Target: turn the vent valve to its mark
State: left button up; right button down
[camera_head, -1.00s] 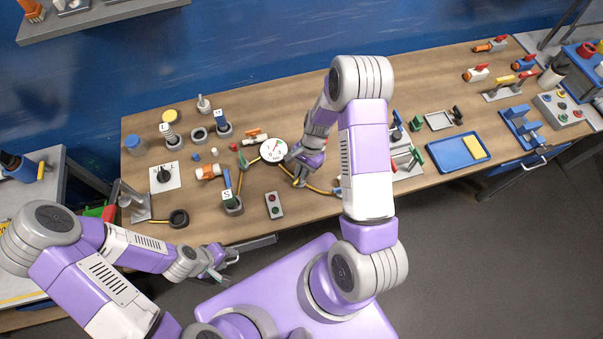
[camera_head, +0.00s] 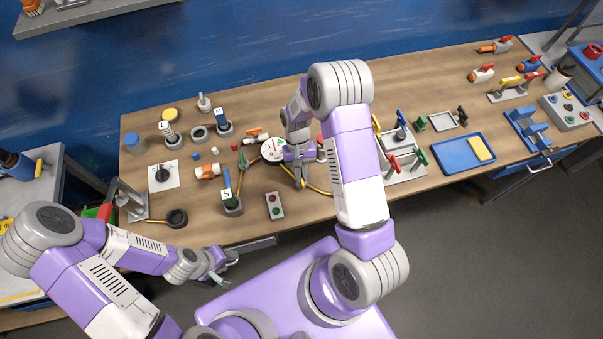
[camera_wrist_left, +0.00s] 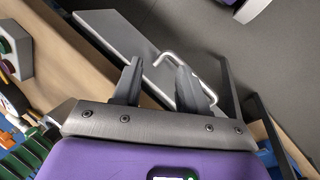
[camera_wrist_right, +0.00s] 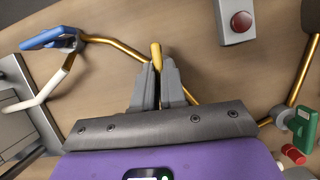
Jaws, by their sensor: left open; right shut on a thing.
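A small yellow handle (camera_wrist_right: 156,50) stands at the brass pipe (camera_wrist_right: 117,46); I take it for the vent valve's handle. My right gripper (camera_wrist_right: 158,70) is shut on it, with the handle's rounded end showing past the fingertips. In the head view my right gripper (camera_head: 300,182) is low over the table, just right of the round white gauge (camera_head: 273,149), and the handle is hidden there. I cannot make out the valve's mark. My left gripper (camera_head: 228,264) is open and empty in front of the table edge; its spread fingers show in the left wrist view (camera_wrist_left: 155,82).
A button box (camera_head: 275,205) stands left of my right gripper. A blue tray (camera_head: 447,158) lies further right. Lettered posts and small parts crowd the table's left.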

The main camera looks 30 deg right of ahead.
jog(key=shift+s+f+n, duration=0.1)
jog(key=shift+n, duration=0.6)
jog(key=c, duration=1.2)
grip_release()
jog(key=a+v, duration=0.1)
jog(key=v, duration=0.6)
jog(key=shift+w+d+r, duration=0.25)
jog(key=shift+d, duration=0.1)
